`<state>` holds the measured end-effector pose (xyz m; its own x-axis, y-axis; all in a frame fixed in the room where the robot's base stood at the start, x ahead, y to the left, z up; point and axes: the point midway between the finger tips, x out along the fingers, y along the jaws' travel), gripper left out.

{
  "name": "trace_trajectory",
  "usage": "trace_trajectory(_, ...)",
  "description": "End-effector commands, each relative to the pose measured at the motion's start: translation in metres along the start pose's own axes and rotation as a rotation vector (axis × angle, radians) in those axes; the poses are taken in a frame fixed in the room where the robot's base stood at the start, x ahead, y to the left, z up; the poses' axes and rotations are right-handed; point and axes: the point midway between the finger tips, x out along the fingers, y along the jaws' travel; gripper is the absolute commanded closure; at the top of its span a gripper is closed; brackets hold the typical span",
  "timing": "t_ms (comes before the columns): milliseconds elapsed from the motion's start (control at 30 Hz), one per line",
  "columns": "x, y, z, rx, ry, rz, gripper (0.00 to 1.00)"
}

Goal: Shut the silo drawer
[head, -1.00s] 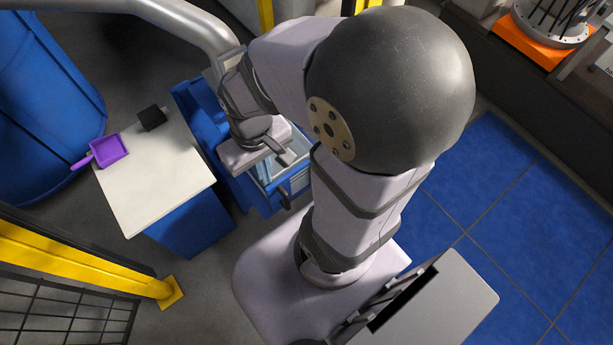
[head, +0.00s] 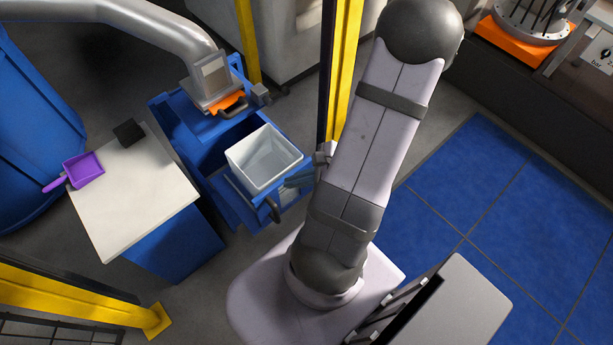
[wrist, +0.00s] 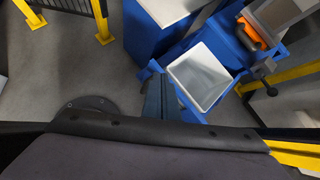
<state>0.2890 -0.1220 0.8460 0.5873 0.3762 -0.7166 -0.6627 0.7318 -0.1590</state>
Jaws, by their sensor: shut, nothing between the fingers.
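The blue silo drawer (head: 232,207) stands pulled out from the blue silo (head: 185,125), with a white bin (head: 262,160) sitting in it. A dark handle (head: 272,209) is on the drawer's front. The bin also shows in the wrist view (wrist: 203,75). My gripper (head: 292,182) is shut and empty, at the right front side of the drawer, close to it. In the wrist view my shut fingers (wrist: 160,92) point toward the drawer's front edge. I cannot tell whether they touch it.
A grey duct (head: 150,22) ends above the silo at an orange-edged gate (head: 228,104). A white-topped cabinet (head: 135,195) with a purple dustpan (head: 83,170) and a black block (head: 129,132) stands left. A yellow post (head: 345,70) rises behind my arm. Blue floor lies right.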

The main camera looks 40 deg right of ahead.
Motion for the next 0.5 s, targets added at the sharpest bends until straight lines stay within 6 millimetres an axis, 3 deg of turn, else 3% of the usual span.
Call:
trace_trajectory(33, 0.002, -0.005, -0.023, 0.119, 0.002, -0.070, 1.00)
trace_trajectory(200, -0.007, -0.019, -0.079, 0.421, 0.016, -0.265, 1.00)
trace_trajectory(333, -0.013, -0.021, -0.107, 0.560, 0.026, -0.355, 1.00)
trace_trajectory(500, -0.017, -0.021, -0.122, 0.633, 0.033, -0.402, 1.00)
